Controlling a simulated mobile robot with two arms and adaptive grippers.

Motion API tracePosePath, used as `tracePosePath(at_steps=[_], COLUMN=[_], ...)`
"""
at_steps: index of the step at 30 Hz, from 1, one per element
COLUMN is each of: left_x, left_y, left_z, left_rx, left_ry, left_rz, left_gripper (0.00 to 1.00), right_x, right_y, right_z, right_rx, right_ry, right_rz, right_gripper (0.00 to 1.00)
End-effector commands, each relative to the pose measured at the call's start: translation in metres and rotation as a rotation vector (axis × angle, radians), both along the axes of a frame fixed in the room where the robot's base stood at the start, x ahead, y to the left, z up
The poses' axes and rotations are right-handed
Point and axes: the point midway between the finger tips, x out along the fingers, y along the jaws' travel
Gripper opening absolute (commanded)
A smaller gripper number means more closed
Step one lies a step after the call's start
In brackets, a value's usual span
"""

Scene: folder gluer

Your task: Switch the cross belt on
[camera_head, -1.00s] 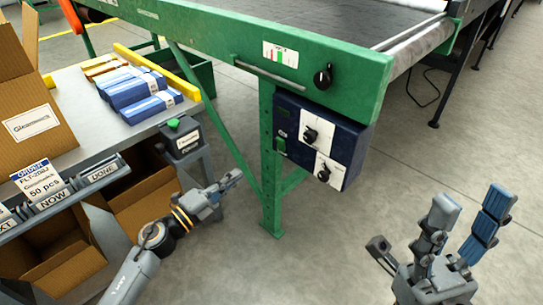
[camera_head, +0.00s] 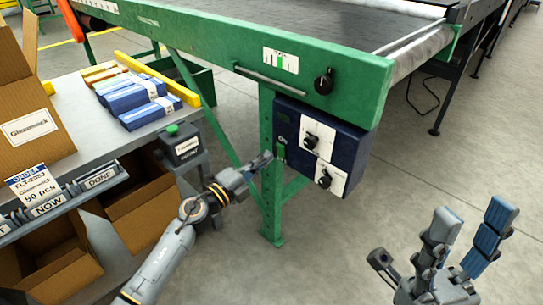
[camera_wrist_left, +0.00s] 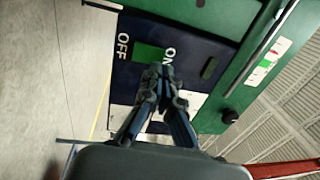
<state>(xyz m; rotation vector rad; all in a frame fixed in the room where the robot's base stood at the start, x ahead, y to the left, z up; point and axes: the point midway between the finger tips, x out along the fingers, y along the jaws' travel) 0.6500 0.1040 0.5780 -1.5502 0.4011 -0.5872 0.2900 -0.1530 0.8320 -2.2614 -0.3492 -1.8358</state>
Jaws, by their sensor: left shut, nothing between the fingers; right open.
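The dark blue control box (camera_head: 348,148) hangs under the green conveyor frame. A green switch (camera_head: 281,153) sits on its left edge. In the left wrist view this green switch (camera_wrist_left: 148,52) lies between the printed words OFF and ON. My left gripper (camera_head: 264,160) is shut and empty, with its tips right by the switch. In the left wrist view the left gripper (camera_wrist_left: 160,72) covers part of the ON side; I cannot tell whether it touches. My right gripper (camera_head: 440,240) is open and empty at the lower right, away from the box.
Two white-plated knobs (camera_head: 324,178) are on the box front, and a black knob (camera_head: 323,81) is on the green frame (camera_head: 225,50). A green leg (camera_head: 268,200) stands by my left gripper. A green-button box (camera_head: 181,145) is on the table at left.

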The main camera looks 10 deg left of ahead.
Motion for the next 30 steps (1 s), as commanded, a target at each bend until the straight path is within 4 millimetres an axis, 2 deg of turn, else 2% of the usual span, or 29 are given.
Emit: tracePosePath(at_steps=[3, 8, 22, 30], left_x=[0.014, 0.024, 0.026, 0.029], left_y=[-0.010, -0.017, -0.019, -0.021], left_z=[0.001, 0.003, 0.005, 0.008], left_rx=[0.000, 0.000, 0.001, 0.020], left_ry=[-0.001, 0.000, 0.003, 0.029], left_rz=[0.000, 0.001, 0.001, 0.000], left_gripper=[0.00, 0.00, 0.00, 0.00], right_x=[0.000, 0.000, 0.002, 0.049], right_y=[0.000, 0.000, 0.000, 0.011], right_z=[-0.007, -0.010, -0.007, -0.008], right_rx=[0.000, 0.000, -0.002, -0.083], right_ry=[0.000, 0.001, 0.007, 0.257], right_rz=[0.000, 0.000, 0.000, -0.015], right_gripper=[0.51, 0.51, 0.51, 0.51])
